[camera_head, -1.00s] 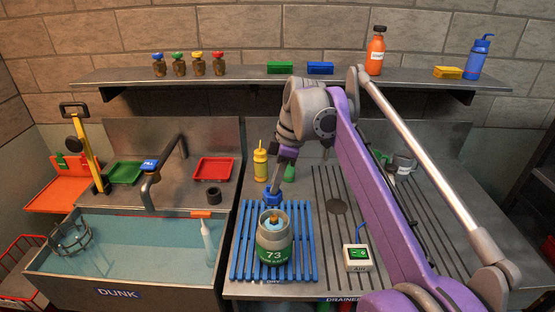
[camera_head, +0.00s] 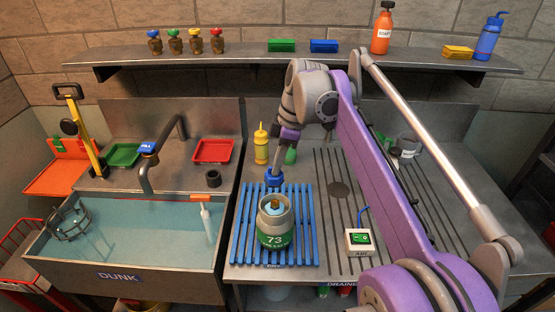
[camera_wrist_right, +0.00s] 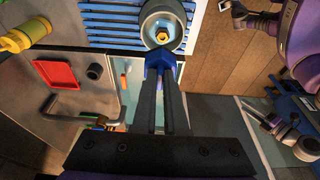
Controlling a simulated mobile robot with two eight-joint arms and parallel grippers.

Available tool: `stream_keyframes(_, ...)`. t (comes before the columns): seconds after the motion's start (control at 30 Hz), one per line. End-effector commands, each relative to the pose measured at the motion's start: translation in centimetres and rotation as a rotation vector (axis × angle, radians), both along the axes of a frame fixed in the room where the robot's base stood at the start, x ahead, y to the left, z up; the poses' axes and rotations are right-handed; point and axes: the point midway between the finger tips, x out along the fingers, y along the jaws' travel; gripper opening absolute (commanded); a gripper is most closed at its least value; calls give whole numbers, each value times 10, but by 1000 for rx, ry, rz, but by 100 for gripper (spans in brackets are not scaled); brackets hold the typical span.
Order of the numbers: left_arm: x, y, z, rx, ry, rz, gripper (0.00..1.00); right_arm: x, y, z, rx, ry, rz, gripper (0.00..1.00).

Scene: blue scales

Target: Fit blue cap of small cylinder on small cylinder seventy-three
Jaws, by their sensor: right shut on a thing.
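The small cylinder numbered 73 (camera_head: 276,225), grey with a green label band, stands upright on the blue rack. A brass valve shows in its open top. My right gripper (camera_head: 274,173) is shut on the blue cap (camera_head: 274,180), just behind and above the cylinder's rim in the head view. In the right wrist view, the two dark fingers (camera_wrist_right: 161,80) hold the cap (camera_wrist_right: 160,60) beside the cylinder's round top (camera_wrist_right: 163,25), and the yellow valve shows. The cap is not over the valve. I cannot tell whether it touches the rim. My left gripper is not in view.
The blue rack (camera_head: 240,235) lies between the water-filled sink (camera_head: 110,262) and the ribbed drainer. A yellow bottle (camera_head: 261,146) and a green one (camera_head: 291,156) stand behind it. A small white box (camera_head: 359,243) stands to the right. The shelf holds several small bottles.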

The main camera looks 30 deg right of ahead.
Motion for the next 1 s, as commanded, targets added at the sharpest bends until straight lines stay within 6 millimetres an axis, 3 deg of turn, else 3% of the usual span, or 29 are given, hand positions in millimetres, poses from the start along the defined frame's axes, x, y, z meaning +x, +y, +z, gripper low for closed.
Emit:
stream_keyframes(0.1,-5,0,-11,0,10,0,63,-1,0,-17,0,4,0,0)
stream_keyframes(0.5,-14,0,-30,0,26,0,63,-1,0,-54,0,1,0,0)
stream_keyframes(1.0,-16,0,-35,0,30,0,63,0,0,-65,0,0,0,0)
